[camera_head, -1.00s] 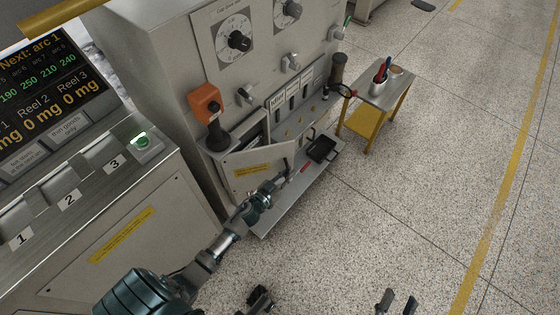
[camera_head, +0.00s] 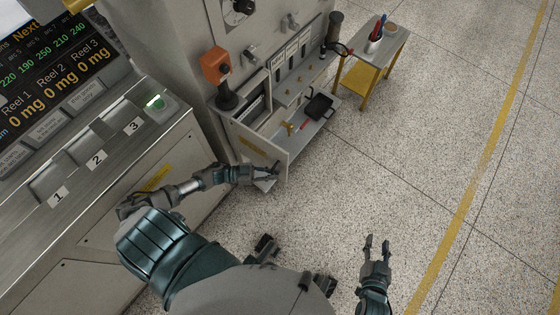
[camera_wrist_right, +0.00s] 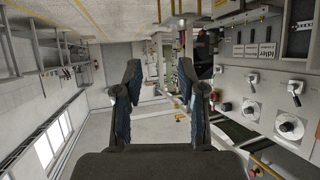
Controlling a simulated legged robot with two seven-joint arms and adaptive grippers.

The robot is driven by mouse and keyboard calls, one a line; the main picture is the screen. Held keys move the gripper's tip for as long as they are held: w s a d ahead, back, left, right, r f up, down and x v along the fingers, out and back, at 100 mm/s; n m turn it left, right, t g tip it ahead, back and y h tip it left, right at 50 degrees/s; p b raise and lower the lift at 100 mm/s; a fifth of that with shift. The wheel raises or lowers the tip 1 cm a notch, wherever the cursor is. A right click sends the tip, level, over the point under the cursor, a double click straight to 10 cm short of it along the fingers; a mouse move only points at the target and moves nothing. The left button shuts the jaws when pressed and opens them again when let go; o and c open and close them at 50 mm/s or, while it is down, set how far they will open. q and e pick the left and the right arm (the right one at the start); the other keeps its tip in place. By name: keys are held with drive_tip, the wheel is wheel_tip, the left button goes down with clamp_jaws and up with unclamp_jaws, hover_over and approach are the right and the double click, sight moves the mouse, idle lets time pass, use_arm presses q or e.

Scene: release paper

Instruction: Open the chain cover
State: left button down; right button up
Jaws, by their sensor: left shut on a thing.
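The chain cover (camera_head: 240,135) is a grey hinged panel with a yellow label, low on the front of the machine. It stands swung outward, with its free edge toward me. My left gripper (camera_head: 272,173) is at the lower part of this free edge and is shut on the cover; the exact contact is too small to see. My right gripper (camera_head: 376,243) is over bare floor, away from the cover. Its two fingers are apart and empty, and they also show apart in the right wrist view (camera_wrist_right: 159,90).
A low shelf (camera_head: 296,147) beside the cover bears a black tray (camera_head: 320,106) and a red-handled tool (camera_head: 303,125). A yellow-legged cart (camera_head: 362,80) stands farther back. The console (camera_head: 110,135) is at left. The floor at right is clear.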

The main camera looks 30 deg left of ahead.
use_arm(q)
drive_tip(key=shift+s+a+r+p, duration=0.1)
drive_tip(key=shift+s+a+p, duration=0.2)
drive_tip(key=shift+s, duration=0.5)
drive_tip(key=shift+s+a+f+p, duration=0.15)
drive_tip(key=shift+s+a, duration=0.2)
drive_tip(key=shift+s, duration=0.4)
drive_tip(key=shift+s+a+r+p, duration=0.2)
drive_tip(key=shift+s+a, duration=0.15)
drive_tip(key=shift+s, duration=0.45)
use_arm(e)
drive_tip(key=shift+s+d+f+g+h, duration=0.15)
drive_tip(key=shift+s+d+f+g, duration=0.1)
drive_tip(key=shift+s+f+g, duration=0.3)
drive_tip(key=shift+s+d+f+g+h, duration=0.1)
drive_tip(key=shift+s+d+f+g, duration=0.25)
drive_tip(key=shift+s, duration=0.3)
drive_tip(key=shift+s+d+f+g+h, duration=0.15)
drive_tip(key=shift+s+f+g, duration=0.35)
drive_tip(key=shift+s, duration=0.1)
use_arm(q)
drive_tip(key=c, duration=1.2)
unclamp_jaws()
drive_tip(key=shift+s, duration=0.1)
use_arm(e)
drive_tip(key=shift+a, duration=0.1)
